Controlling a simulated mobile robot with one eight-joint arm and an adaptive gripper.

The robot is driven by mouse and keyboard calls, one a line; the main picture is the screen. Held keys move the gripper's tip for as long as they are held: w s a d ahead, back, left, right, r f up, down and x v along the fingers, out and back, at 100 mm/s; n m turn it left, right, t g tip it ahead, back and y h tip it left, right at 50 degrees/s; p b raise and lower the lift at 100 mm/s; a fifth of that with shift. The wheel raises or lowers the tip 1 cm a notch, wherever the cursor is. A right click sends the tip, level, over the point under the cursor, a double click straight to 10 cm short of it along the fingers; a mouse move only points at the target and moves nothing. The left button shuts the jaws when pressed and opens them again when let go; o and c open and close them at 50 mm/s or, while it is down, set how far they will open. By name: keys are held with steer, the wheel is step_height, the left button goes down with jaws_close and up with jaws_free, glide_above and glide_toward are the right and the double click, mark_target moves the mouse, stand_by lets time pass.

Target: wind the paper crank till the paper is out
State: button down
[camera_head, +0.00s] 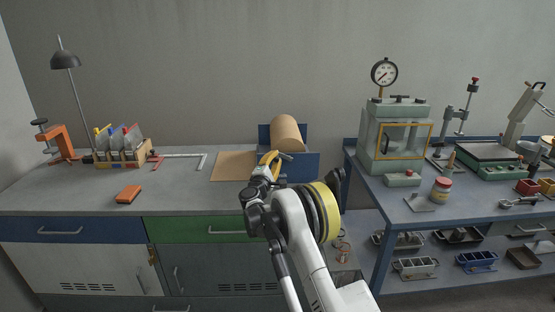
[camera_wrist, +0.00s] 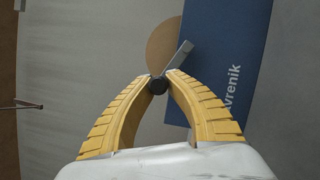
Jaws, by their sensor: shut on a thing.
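The brown paper roll (camera_head: 287,131) sits in a blue dispenser (camera_head: 304,167) at the back of the bench. A flat brown sheet of paper (camera_head: 233,166) lies on the bench to the left of it. The crank shows in the wrist view as a grey arm (camera_wrist: 181,54) with a dark round knob (camera_wrist: 158,88). Behind it are the roll's round end (camera_wrist: 162,42) and the blue side panel (camera_wrist: 228,50). My gripper (camera_wrist: 158,79) has its yellow fingers closed around the knob. In the head view my gripper (camera_head: 272,161) partly hides the crank and the dispenser's front.
An orange block (camera_head: 128,194) lies on the bench at the left, with a metal square (camera_head: 190,156) behind it. A rack of tools (camera_head: 122,148) and an orange clamp (camera_head: 59,143) stand farther left. A blue table (camera_head: 390,197) with a gauge press (camera_head: 397,140) stands at the right.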

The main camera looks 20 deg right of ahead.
steer(key=shift+a+f+n+t+b, duration=0.1)
steer(key=shift+f+n+t+b, duration=0.35)
steer(key=shift+n, duration=0.65)
steer(key=shift+f, duration=0.1)
steer(key=c, duration=1.3)
jaws_free()
steer(key=v, duration=1.2)
